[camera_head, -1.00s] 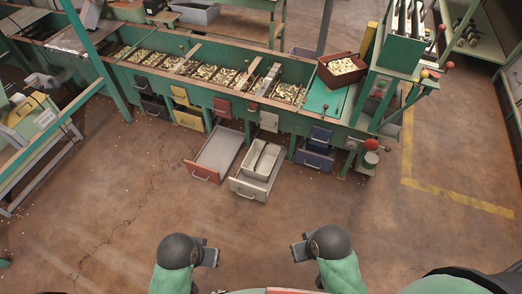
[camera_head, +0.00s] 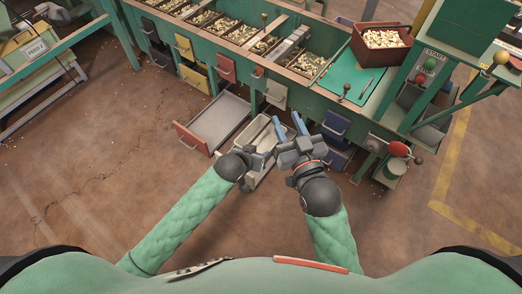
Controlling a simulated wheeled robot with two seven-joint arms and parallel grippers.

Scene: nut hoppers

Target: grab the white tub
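The white tub (camera_head: 251,131) is a long pale container in an open drawer below the green bench, near the middle of the head view. My grippers cover much of it. My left gripper (camera_head: 262,156) overlaps the tub's near end in the picture; its fingers are small and partly hidden, so I cannot tell how far they are apart. My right gripper (camera_head: 288,125) is above and to the right, over the tub's right side in the picture. Its two blue fingers are spread with nothing between them. I cannot tell whether either gripper touches the tub.
A red-fronted open drawer (camera_head: 213,123) sticks out to the left of the tub. The green bench (camera_head: 315,100) with bins of nuts runs behind. A brown box of nuts (camera_head: 382,45) stands on it. A red-knobbed unit (camera_head: 398,150) is at right.

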